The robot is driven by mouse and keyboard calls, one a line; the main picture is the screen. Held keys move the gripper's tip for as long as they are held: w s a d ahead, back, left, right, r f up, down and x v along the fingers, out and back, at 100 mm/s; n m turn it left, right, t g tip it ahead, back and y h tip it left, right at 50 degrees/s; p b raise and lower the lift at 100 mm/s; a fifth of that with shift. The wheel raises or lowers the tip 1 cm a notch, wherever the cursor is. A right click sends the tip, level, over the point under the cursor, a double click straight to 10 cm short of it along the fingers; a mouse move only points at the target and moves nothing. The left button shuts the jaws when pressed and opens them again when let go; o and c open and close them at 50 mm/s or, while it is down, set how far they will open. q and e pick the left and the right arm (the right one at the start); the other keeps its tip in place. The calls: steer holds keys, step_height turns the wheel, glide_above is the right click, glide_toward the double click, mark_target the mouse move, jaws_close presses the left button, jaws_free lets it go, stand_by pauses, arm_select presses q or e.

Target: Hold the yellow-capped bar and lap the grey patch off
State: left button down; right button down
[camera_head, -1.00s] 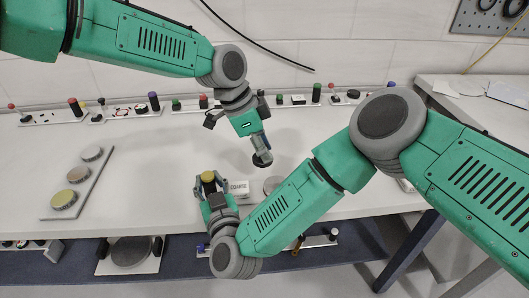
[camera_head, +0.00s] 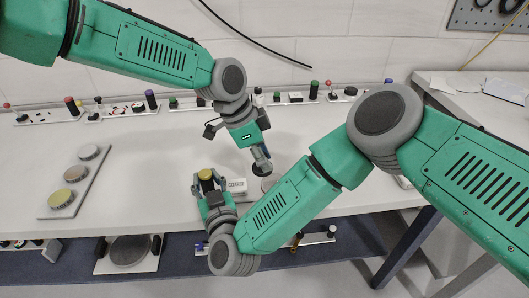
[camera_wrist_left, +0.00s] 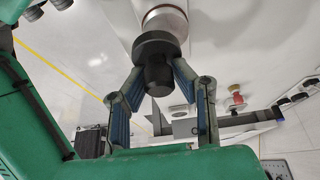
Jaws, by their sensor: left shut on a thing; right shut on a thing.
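My left gripper (camera_head: 260,158) is shut on a black lapping tool, whose dark knob (camera_wrist_left: 158,75) sits between the blue-padded fingers in the left wrist view. The tool's dark disc (camera_wrist_left: 156,45) is right by a pale round piece with a brownish rim (camera_wrist_left: 165,20); I cannot tell whether they touch. In the head view this round piece (camera_head: 268,185) is mostly hidden by my right arm. I cannot make out the grey patch.
A tray (camera_head: 91,183) with three round pads lies at the left of the white table. Small racks with coloured knobs (camera_head: 150,98) line the back edge. A lower shelf holds a dark disc on a plate (camera_head: 130,252). The table between tray and grippers is clear.

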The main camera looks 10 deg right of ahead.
mark_target(263, 186)
arm_select(q)
steer(key=shift+f, duration=2.4)
arm_select(e)
steer(key=shift+f, duration=0.1)
arm_select(q)
steer(key=shift+d+f, duration=0.6)
steer(key=shift+d, duration=2.5)
steer(key=shift+w+a+r, duration=0.1)
steer(key=shift+w+a, duration=0.05)
steer(key=shift+a, duration=3.1)
steer(key=shift+d+r, duration=0.15)
steer(key=shift+r, duration=3.85)
steer(key=shift+f, duration=0.1)
arm_select(e)
steer(key=c, duration=1.2)
jaws_free()
